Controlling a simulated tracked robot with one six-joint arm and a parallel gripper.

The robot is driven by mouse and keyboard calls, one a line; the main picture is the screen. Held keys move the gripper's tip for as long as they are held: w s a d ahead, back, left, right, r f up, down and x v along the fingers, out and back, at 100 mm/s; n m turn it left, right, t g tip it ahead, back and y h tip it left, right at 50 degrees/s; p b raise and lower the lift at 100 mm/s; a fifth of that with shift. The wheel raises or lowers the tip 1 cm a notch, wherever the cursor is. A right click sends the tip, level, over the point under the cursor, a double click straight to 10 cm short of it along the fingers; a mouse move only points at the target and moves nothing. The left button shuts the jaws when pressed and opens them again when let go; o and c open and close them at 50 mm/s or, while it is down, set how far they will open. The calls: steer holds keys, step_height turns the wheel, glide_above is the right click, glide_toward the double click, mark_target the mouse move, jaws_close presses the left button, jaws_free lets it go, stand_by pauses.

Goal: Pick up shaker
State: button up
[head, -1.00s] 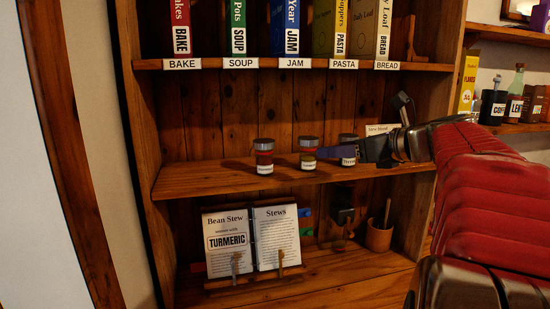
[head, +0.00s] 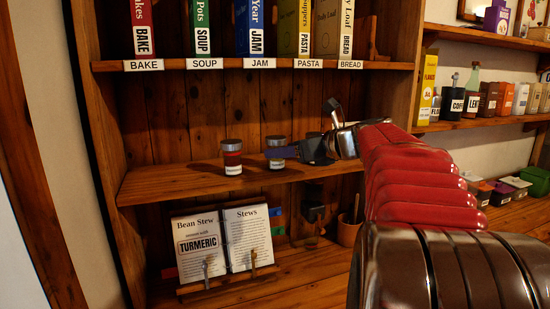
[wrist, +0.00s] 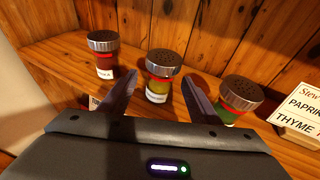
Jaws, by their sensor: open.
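Three shakers with dark, perforated metal lids stand upright on the middle shelf. The left one (wrist: 104,58) is reddish brown, the middle one (wrist: 159,88) is yellow and the right one (wrist: 232,112) is green. In the head view the left shaker (head: 232,160) is clear, the middle shaker (head: 276,150) is beside the fingertips, and the right one is mostly hidden behind my gripper (head: 295,151). In the wrist view my gripper (wrist: 160,76) is open and empty. The yellow shaker appears between its fingertips; I cannot tell whether they touch it.
An open recipe book (head: 226,244) below reads "Bean Stew" and "TURMERIC". A card (wrist: 300,115) naming paprika and thyme stands right of the shakers. Labelled books (head: 255,30) fill the shelf above. A cup (head: 348,230) stands low right. The shelf's left end is clear.

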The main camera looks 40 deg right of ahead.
steer(key=x, duration=0.4)
steer(key=shift+w, duration=0.2)
steer(key=shift+d, duration=0.1)
steer(key=c, duration=1.2)
